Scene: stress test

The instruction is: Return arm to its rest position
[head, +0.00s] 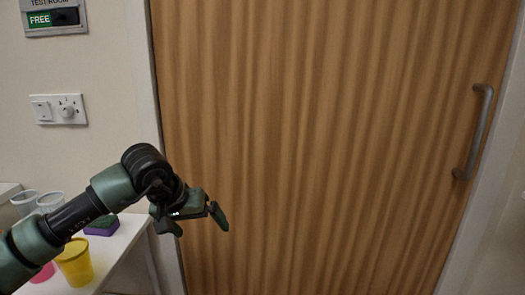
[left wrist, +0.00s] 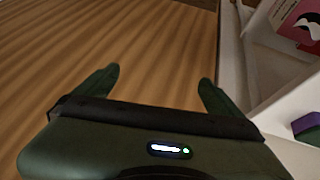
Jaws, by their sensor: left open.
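My left arm (head: 75,215) reaches in from the left of the head view, in front of a wooden door. My left gripper (head: 198,228) is at its end, open and empty, to the right of the table. In the left wrist view its two green fingers (left wrist: 157,85) stand wide apart with nothing between them. The right gripper is not in view.
A wooden door (head: 330,130) with a metal handle (head: 478,130) fills the middle. A white table (head: 125,232) at lower left bears a yellow cup (head: 76,265), clear cups (head: 50,201) and a purple-green sponge (head: 101,226). A wall switch and dial (head: 58,109) and a "FREE" sign (head: 53,18) are above.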

